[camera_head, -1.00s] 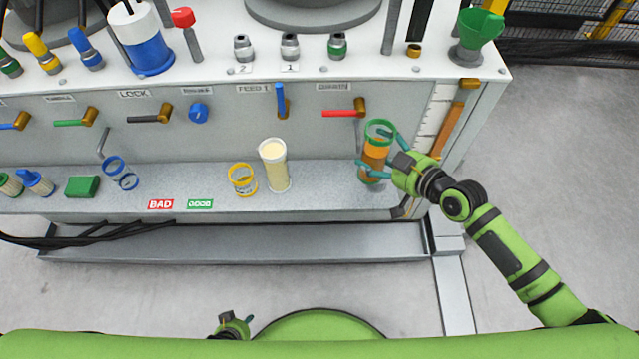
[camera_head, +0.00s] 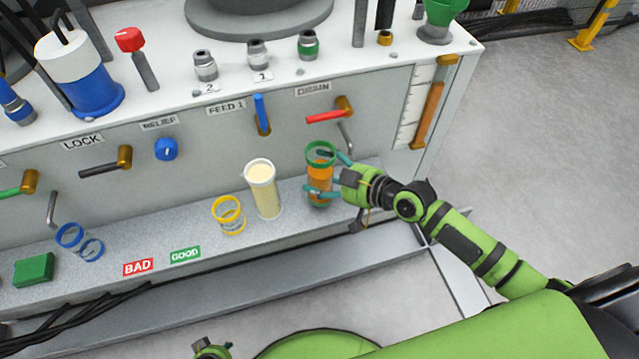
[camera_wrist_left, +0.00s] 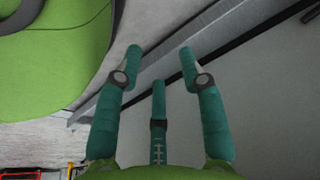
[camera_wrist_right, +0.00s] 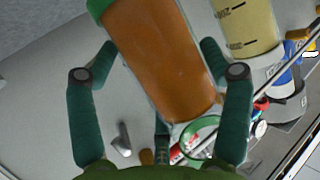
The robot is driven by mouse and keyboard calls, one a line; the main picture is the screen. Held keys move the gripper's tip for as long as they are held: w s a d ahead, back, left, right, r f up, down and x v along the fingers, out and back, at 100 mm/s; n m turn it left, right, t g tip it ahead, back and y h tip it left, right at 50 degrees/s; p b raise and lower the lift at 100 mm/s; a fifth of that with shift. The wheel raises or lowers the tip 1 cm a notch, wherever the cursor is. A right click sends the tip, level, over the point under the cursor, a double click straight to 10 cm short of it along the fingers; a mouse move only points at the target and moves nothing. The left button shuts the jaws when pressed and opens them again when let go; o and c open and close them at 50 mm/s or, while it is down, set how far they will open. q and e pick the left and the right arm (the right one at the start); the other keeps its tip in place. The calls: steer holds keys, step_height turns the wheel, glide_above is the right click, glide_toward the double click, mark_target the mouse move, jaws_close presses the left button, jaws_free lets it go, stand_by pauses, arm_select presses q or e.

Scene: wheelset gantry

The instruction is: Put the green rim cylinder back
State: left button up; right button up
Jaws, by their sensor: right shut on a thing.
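The green rim cylinder (camera_head: 319,189), filled with orange, stands near upright over the right part of the grey shelf. My right gripper (camera_head: 322,174) reaches it from the right and is shut on it. In the right wrist view the orange body (camera_wrist_right: 160,65) lies between the fingers, with a green ring (camera_wrist_right: 200,128) showing at its lower end in the picture. I cannot tell whether its base touches the shelf. My left gripper (camera_wrist_left: 161,58) has its fingers spread with nothing between them; only a small part of that arm shows at the bottom of the head view.
Left of the cylinder stand a pale-filled cylinder (camera_head: 263,190) and a yellow-rimmed one (camera_head: 229,216). BAD (camera_head: 138,267) and GOOD (camera_head: 185,254) labels and a blue-ringed cylinder (camera_head: 80,242) are further left. The red drain lever (camera_head: 325,116) is on the panel above. The shelf right of the cylinder looks clear.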

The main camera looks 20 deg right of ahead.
mark_target(324, 184)
steer(key=shift+a+f+b, duration=0.1)
steer(key=shift+f+b, duration=1.05)
steer(key=shift+f, duration=0.35)
arm_select(q)
steer(key=shift+w+a+r+g, duration=0.1)
steer(key=shift+w+r+g, duration=0.2)
steer(key=shift+r, duration=0.6)
steer(key=shift+w+r+g, duration=0.1)
steer(key=shift+w+r, duration=0.25)
steer(key=shift+r, duration=0.5)
steer(key=shift+w+r, duration=0.1)
arm_select(e)
steer(key=shift+f, duration=0.1)
steer(key=o, duration=1.4)
steer(key=shift+f, duration=0.1)
arm_select(q)
steer(key=shift+w+r, duration=0.1)
steer(key=shift+r, duration=0.1)
